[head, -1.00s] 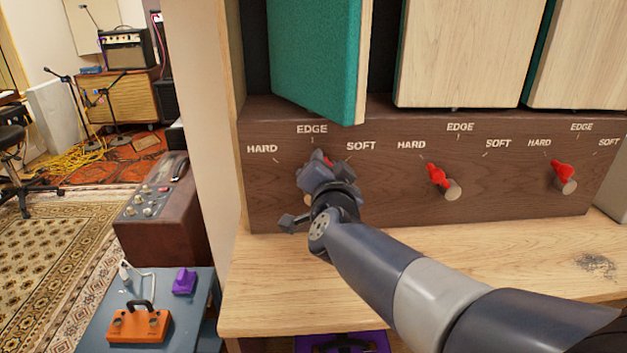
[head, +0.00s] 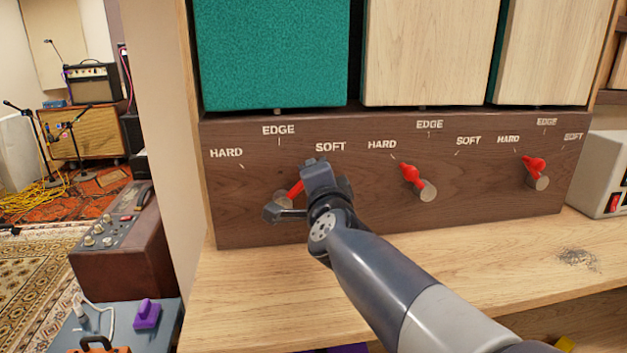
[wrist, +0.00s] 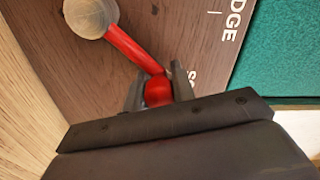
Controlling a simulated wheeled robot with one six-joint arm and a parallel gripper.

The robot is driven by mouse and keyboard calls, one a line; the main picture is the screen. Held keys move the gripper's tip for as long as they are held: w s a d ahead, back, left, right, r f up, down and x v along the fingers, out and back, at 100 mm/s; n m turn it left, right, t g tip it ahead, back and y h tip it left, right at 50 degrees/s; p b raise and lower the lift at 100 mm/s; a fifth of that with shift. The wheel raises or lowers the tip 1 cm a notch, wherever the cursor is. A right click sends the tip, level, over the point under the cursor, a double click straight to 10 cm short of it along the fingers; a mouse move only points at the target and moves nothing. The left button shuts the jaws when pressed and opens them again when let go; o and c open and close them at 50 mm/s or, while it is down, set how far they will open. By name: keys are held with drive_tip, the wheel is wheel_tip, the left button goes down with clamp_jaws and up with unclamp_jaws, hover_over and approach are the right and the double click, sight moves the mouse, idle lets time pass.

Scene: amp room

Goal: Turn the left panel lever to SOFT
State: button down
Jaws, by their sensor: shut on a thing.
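The left panel lever has a round wooden hub (head: 283,200) and a red arm (head: 296,189) that leans up and right, towards the SOFT mark (head: 331,147). In the wrist view the red arm (wrist: 135,48) runs from its hub to a red knob (wrist: 158,92) between my gripper's fingers (wrist: 158,88). My gripper (head: 306,182) is shut on the knob and hides it in the head view. The left panel (head: 275,55) above shows its teal face flat to the front.
The middle lever (head: 411,175) and right lever (head: 534,166) lean up-left towards HARD, below pale wooden panels (head: 430,50). A wooden shelf (head: 480,260) lies below, mostly clear. A white box (head: 598,170) with a red switch stands at the right.

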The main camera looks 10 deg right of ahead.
drive_tip(key=shift+f, duration=0.15)
drive_tip(key=c, duration=1.2)
unclamp_jaws()
drive_tip(key=shift+s, duration=0.15)
